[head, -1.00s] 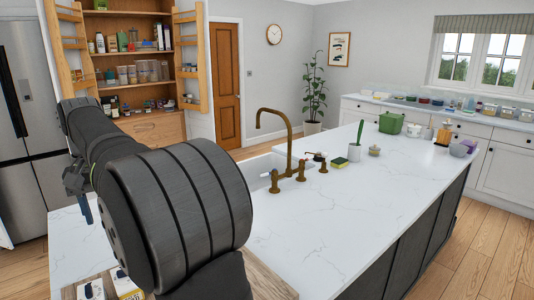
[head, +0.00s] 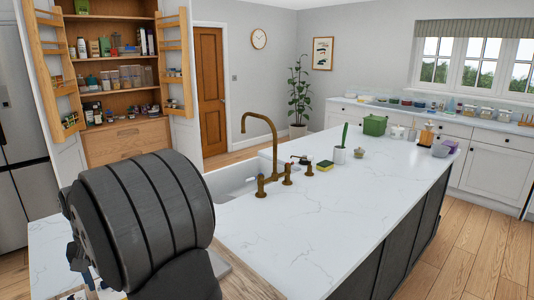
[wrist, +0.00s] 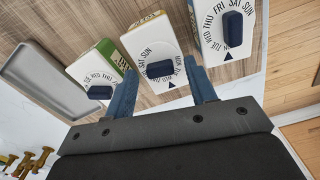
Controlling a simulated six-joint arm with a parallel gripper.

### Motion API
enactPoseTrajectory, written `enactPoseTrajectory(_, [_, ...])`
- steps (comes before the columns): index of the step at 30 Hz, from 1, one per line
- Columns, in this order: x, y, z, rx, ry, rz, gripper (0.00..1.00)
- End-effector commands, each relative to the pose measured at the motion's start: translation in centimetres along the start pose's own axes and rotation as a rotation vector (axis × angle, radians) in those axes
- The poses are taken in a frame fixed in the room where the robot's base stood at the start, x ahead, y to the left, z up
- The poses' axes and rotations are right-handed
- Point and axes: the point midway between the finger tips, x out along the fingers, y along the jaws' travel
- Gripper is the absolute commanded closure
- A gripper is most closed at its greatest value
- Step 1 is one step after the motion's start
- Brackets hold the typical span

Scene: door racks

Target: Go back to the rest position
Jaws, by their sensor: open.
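My gripper (wrist: 161,68) shows in the wrist view with its two blue fingers spread apart and nothing held between them. Beyond the fingertips are three white boxes with weekday dials and dark blue knobs: a green-sided one (wrist: 88,72) at left, a yellow-edged one (wrist: 150,45) in the middle, and one (wrist: 215,20) at right. The middle box appears between the fingers; the gap to it is hard to judge. In the head view my dark arm is folded at the lower left and mostly hides the gripper.
The boxes stand on a wooden board (wrist: 170,82) beside a grey tray (wrist: 40,80). The white island (head: 290,235) carries a brass tap (head: 272,150), a sponge (head: 325,166), a white pot (head: 340,155) and a green container (head: 375,125). Its middle is clear.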

Motion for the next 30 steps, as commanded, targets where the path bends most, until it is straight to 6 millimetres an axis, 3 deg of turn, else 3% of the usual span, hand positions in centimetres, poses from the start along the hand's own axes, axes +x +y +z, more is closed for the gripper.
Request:
enactPoseTrajectory(12, [0.2,0.0,0.0,-0.002,0.0,0.0,0.49])
enactPoseTrajectory(17, [-0.7,0.0,0.0,0.0,0.001,0.0,0.49])
enactPoseTrajectory(30, [-8.9,0.0,-0.1,0.0,0.004,-0.001,0.49])
